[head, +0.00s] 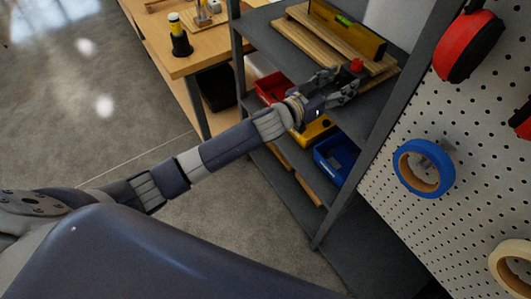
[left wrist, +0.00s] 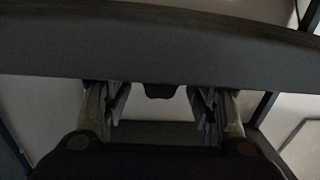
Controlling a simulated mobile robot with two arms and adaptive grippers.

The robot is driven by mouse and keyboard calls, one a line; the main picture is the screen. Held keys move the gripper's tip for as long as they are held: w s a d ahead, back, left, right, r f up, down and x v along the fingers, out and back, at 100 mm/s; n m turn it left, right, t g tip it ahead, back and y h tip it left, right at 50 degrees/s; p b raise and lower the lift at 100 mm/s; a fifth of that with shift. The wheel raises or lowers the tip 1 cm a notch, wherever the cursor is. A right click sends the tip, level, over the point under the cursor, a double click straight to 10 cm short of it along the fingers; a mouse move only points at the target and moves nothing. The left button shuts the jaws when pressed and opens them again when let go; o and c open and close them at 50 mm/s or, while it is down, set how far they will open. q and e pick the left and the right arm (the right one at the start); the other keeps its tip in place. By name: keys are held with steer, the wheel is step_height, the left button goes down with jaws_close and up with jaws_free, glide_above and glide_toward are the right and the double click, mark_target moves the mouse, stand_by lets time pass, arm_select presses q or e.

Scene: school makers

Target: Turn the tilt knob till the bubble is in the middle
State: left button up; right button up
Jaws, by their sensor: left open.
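The red tilt knob (head: 356,65) sits at the near side of a wooden stand (head: 310,37) on the top shelf. A yellow spirit level (head: 350,32) lies along the stand, with a green vial (head: 345,20) on it. The bubble is too small to make out. My left gripper (head: 346,84) is open at the shelf's front, its fingers close to the knob; I cannot tell if they touch it. In the left wrist view the open fingers (left wrist: 160,108) reach under a dark shelf-like edge, and the knob does not show. My right gripper is not in view.
The grey shelf unit (head: 262,22) has a red bin (head: 272,86), a yellow bin (head: 318,130) and a blue bin (head: 336,158) below. A pegboard (head: 450,110) with tape rolls stands at right. A wooden workbench (head: 175,50) is at upper left. Floor at left is clear.

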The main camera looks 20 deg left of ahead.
arm_select(q)
steer(key=shift+r+n, duration=0.1)
steer(key=shift+n, duration=0.4)
steer(key=b+v, duration=0.2)
steer(key=v, duration=0.9)
steer(key=a+f+n+g+y, duration=0.1)
steer(key=a+f+y, duration=0.2)
steer(key=f, duration=1)
steer(key=s+a+f+n+g+y, duration=0.1)
steer(key=a+f, duration=0.6)
steer(key=f, duration=0.7)
steer(key=shift+s+a+g+y+p, duration=0.25)
steer(key=shift+g+y+p, duration=0.25)
steer(key=shift+y, duration=0.7)
